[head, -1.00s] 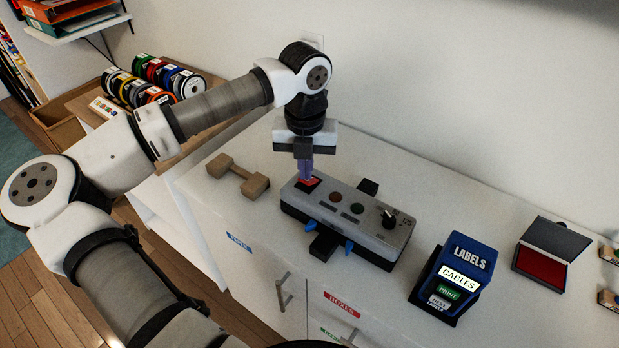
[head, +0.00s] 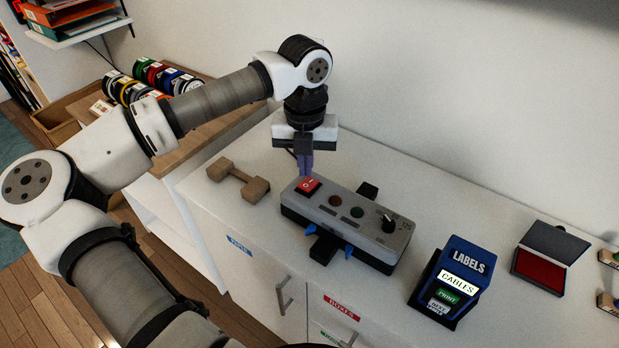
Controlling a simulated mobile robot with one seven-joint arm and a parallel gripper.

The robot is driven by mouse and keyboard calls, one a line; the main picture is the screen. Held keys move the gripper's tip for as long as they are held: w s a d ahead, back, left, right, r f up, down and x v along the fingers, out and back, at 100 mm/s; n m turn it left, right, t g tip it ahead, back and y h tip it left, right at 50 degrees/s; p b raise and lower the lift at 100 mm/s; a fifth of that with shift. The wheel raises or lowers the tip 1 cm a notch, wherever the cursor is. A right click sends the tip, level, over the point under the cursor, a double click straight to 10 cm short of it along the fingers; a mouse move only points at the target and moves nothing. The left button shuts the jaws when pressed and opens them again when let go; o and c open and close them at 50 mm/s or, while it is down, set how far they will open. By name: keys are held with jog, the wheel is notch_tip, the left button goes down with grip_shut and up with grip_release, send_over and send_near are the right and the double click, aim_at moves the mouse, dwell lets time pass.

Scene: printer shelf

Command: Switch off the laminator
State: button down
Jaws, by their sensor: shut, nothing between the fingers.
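The laminator control box (head: 347,222) is a grey-topped box with a black base on the white cabinet top.
A wooden dumbbell-shaped block (head: 238,181) lies left of the box. A blue label printer (head: 450,280) and a red ink pad (head: 548,256) stand to the right. Several spools (head: 150,80) are at the back left.

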aim_at(306, 185)
notch_tip(306, 185, up, 4)
jog(key=shift+r+p, duration=0.2)
jog(key=shift+p, duration=0.6)
